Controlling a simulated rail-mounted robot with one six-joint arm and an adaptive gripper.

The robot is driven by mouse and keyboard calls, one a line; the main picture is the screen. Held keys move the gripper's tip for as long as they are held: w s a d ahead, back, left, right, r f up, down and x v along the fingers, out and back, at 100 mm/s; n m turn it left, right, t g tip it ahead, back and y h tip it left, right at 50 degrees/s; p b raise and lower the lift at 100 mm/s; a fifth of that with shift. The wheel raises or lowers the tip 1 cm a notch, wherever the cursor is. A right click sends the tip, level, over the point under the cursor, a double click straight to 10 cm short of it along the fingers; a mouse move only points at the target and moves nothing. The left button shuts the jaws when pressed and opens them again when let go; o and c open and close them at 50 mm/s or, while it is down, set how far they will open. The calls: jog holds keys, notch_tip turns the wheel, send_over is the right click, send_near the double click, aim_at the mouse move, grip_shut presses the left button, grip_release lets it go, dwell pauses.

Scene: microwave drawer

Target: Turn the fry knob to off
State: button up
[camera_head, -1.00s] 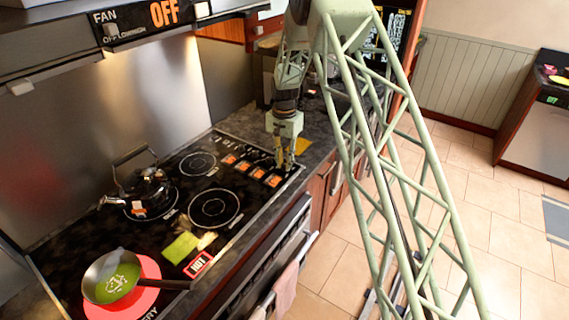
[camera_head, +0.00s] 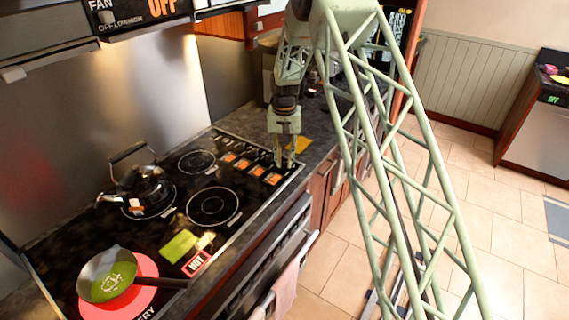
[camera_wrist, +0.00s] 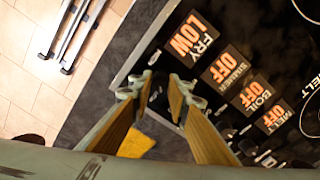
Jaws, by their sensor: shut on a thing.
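The fry knob's display (camera_wrist: 192,36) reads FRY LOW in the wrist view, at the end of a row of lit labels. My gripper (camera_wrist: 158,88) has its two fingers pointing down at the panel beside this display. The jaws are shut on the small dark fry knob (camera_wrist: 157,88), which is mostly hidden between the fingertips. In the head view my gripper (camera_head: 284,164) reaches down to the far front corner of the black cooktop (camera_head: 165,240), and the knob cannot be made out there.
The simmer (camera_wrist: 229,68), boil (camera_wrist: 251,95) and melt (camera_wrist: 274,116) displays read OFF. A yellow item (camera_head: 298,145) lies on the counter close to my gripper.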

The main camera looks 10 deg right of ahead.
aim_at(284, 163)
jog(key=n+b, duration=0.1)
jog(key=n, duration=0.3)
jog(key=shift+n, duration=0.4)
jog(key=shift+n+b, duration=0.75)
jog(key=shift+n, duration=1.35)
jog(key=o, duration=0.8)
jog(key=shift+o, duration=0.2)
jog(key=shift+r, duration=0.15)
notch_tip(284, 163, up, 12)
